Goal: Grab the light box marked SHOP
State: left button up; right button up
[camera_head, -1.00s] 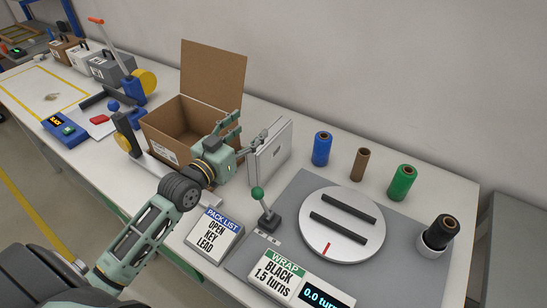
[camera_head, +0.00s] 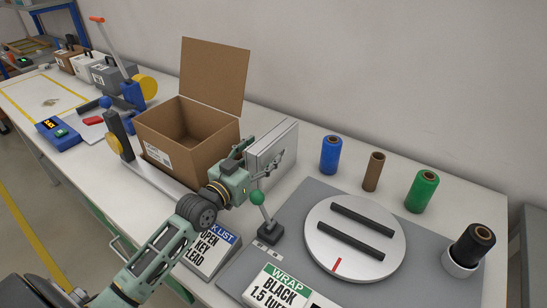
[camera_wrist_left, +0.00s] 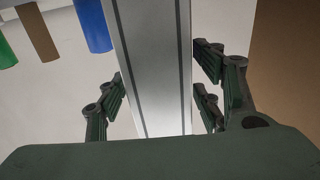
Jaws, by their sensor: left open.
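A pale grey, flat light box (camera_head: 272,142) stands upright on the table, right of the cardboard box. No SHOP mark is readable on it, and I cannot tell if more than one frame stands there. My left gripper (camera_head: 262,160) is at its near edge, with fingers on either side. In the left wrist view the silver edge of the light box (camera_wrist_left: 155,60) runs between the spread fingers of my open left gripper (camera_wrist_left: 160,85). Gaps show on both sides of the edge. My right gripper is not in view.
An open cardboard box (camera_head: 185,140) stands close on the left. A green-knobbed lever (camera_head: 258,200) is just below the gripper. A turntable (camera_head: 355,235) and several rolls, including a blue one (camera_head: 330,155), are to the right. A pack list sign (camera_head: 212,250) stands in front.

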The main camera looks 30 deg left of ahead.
pick_arm(q)
jog(key=w, duration=0.4)
jog(key=shift+w+d+f, duration=0.25)
jog(key=shift+w, duration=0.05)
grip_shut()
jog(key=shift+r, duration=0.2)
